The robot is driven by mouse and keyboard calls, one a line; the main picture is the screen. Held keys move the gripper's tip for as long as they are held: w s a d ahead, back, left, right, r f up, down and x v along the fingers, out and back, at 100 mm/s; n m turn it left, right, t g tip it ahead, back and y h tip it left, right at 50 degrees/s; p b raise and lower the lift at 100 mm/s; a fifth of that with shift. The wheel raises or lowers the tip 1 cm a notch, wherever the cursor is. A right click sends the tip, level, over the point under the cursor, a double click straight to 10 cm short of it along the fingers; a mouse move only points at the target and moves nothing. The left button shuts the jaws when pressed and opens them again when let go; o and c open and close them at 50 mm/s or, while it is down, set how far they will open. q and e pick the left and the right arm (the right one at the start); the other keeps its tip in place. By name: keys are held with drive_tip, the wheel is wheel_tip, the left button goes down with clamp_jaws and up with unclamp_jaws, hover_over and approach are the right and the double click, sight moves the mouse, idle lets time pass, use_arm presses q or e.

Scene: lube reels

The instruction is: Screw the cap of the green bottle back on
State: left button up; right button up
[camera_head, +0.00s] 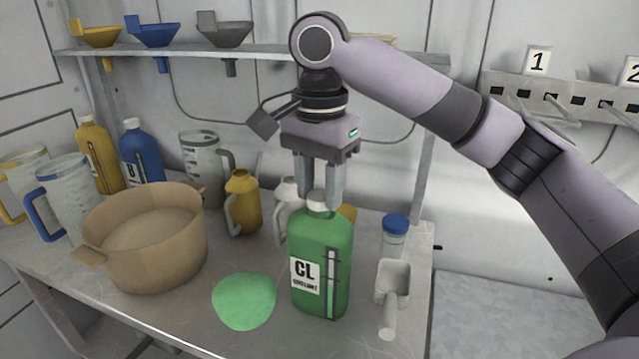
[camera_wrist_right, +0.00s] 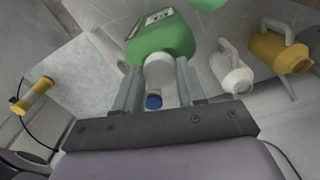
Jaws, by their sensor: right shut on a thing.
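The green bottle (camera_head: 322,262) with a "CL" label stands upright on the bench. A white cap (camera_head: 317,198) sits at its neck; from here I cannot tell whether it is threaded on. My right gripper (camera_head: 319,200) points straight down over the bottle, its two fingers on either side of the cap, shut on it. In the right wrist view the white cap (camera_wrist_right: 160,70) shows between the fingers, with the green bottle (camera_wrist_right: 165,35) beyond. My left gripper is not in view.
A green puddle-like patch (camera_head: 245,300) lies left of the bottle. A tan basin (camera_head: 150,250), jugs and other bottles fill the left. A shelf (camera_head: 180,50) with funnels runs behind.

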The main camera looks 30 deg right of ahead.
drive_tip(key=o, duration=1.4)
drive_tip(key=shift+r, duration=3)
